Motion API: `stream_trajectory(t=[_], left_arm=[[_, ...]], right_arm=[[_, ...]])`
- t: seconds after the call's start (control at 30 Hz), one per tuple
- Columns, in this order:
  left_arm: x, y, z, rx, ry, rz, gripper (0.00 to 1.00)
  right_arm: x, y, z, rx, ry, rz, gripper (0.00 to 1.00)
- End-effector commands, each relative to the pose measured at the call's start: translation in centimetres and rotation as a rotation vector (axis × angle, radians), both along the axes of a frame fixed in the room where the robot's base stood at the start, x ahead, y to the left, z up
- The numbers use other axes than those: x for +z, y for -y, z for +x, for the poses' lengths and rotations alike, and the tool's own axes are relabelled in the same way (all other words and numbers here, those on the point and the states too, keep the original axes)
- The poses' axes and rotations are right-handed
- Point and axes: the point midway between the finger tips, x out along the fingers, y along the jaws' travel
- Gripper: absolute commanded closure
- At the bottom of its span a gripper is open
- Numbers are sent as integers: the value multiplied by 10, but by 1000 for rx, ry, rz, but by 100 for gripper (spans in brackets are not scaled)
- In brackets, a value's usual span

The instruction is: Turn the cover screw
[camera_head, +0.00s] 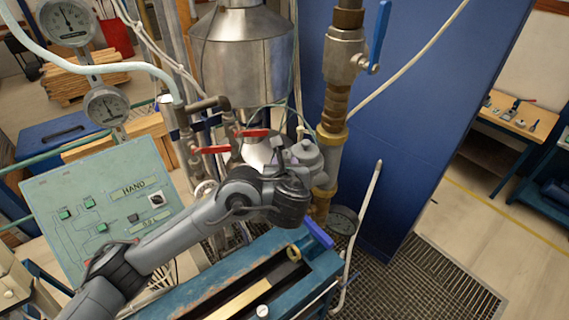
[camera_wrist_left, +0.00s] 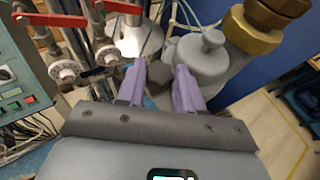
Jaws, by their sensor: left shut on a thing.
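My left gripper (camera_wrist_left: 160,84) shows in the left wrist view with its two purple fingers on either side of a small dark grey piece, which looks like the cover screw (camera_wrist_left: 157,94). The fingers are shut on it. The grey meter body with its rounded cap (camera_wrist_left: 206,52) stands just beyond and to the right of the fingers. In the head view the meter (camera_head: 304,155) sits by the brass-fitted pipe. My left arm reaches it from the lower left, and its wrist hides the fingertips and the screw there. My right gripper is in neither view.
Red-handled valves (camera_head: 250,133) stand close left of the meter. A pipe with a blue lever valve (camera_head: 378,38) rises above it. A green control panel (camera_head: 100,222) lies left, the blue bench (camera_head: 225,268) below. Grated floor (camera_head: 440,285) is clear at right.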

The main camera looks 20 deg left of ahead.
Motion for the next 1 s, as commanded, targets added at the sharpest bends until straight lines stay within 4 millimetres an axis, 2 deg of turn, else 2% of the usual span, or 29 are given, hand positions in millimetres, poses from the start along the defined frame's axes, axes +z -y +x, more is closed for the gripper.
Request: stream_trajectory(t=[0.17, 0.2, 0.37, 1.0], left_arm=[[1, 0, 0, 0, 3, -2, 94], [1, 0, 0, 0, 3, -2, 63], [1, 0, 0, 0, 2, -2, 38], [-3, 0, 0, -33, -3, 0, 38]], right_arm=[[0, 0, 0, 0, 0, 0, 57], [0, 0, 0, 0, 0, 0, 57], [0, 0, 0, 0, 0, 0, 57], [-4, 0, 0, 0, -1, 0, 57]])
